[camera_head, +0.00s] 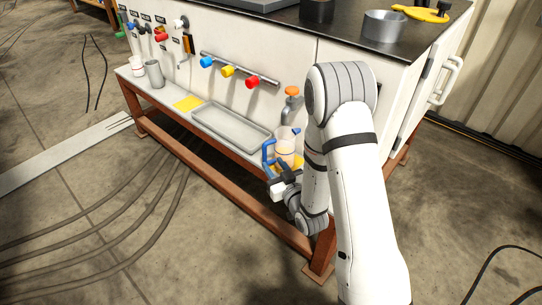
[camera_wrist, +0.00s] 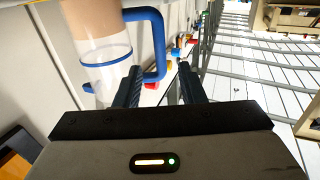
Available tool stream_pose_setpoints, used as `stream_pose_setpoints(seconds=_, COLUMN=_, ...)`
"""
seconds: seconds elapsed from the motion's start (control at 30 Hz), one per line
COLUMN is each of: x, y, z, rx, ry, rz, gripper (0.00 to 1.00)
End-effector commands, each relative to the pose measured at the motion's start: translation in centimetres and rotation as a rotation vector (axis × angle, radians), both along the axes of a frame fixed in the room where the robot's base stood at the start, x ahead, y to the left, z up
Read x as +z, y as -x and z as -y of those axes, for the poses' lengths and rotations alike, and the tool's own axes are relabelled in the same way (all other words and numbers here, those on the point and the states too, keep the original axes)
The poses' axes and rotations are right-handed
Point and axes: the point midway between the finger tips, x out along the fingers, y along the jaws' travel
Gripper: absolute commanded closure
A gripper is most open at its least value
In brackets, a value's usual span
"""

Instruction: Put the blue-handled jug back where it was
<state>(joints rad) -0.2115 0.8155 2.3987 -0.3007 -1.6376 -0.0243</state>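The blue-handled jug (camera_head: 284,146) is clear with tan contents. It stands upright at the right end of the low shelf, on or beside a yellow patch (camera_head: 299,160). Its blue handle (camera_head: 267,153) faces left. My gripper (camera_head: 276,178) is low beside the handle, partly hidden by my wrist. In the wrist view the jug (camera_wrist: 105,62) fills the upper left. The open fingers (camera_wrist: 160,86) have a gap between them. The handle (camera_wrist: 159,42) lies ahead of that gap, its lower end near the left finger; contact cannot be told.
A grey tray (camera_head: 208,130), another yellow patch (camera_head: 187,103) and a grey cup (camera_head: 154,73) share the shelf (camera_head: 136,78). Blue, yellow and red valves (camera_head: 228,71) and an orange-topped tap (camera_head: 291,91) stick out above. My arm hides the shelf's right end.

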Motion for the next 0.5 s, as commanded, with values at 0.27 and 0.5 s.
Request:
stream_pose_setpoints(seconds=0.27, x=0.0, y=4.1, z=2.3, rx=0.001, ry=0.001, rz=-0.002, gripper=0.64)
stream_pose_setpoints(seconds=0.5, x=0.0, y=4.9, z=2.7, rx=0.001, ry=0.002, rz=-0.001, gripper=0.64)
